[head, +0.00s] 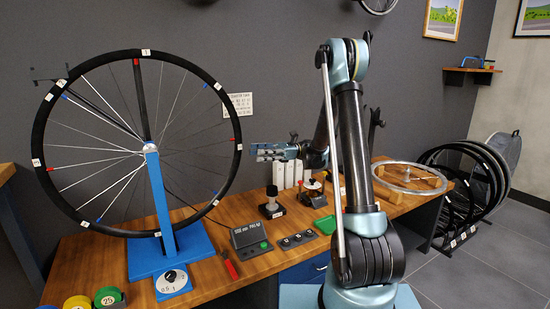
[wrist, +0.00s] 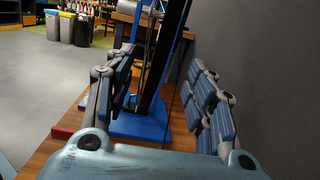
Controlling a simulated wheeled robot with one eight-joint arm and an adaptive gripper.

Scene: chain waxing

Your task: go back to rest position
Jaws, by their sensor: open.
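My gripper (head: 264,152) is raised above the wooden workbench (head: 98,262), behind the small tools, and points left toward the wheel. In the wrist view my gripper (wrist: 162,88) has its two fingers wide apart with nothing held between them. A blue wheel stand (wrist: 140,124) shows beyond and between the fingers. In the head view the spoked wheel (head: 137,55) with a black tyre is upright on the blue stand (head: 158,195). A gap shows between the gripper and the tyre's right side.
A black device with a green button (head: 250,238), several small dark pads (head: 297,240) and a red-handled tool (head: 229,266) lie on the bench. White bottles (head: 284,174) stand near the gripper. A flat wheel rim (head: 410,188) is on the right. A dark wall (wrist: 270,70) runs close behind.

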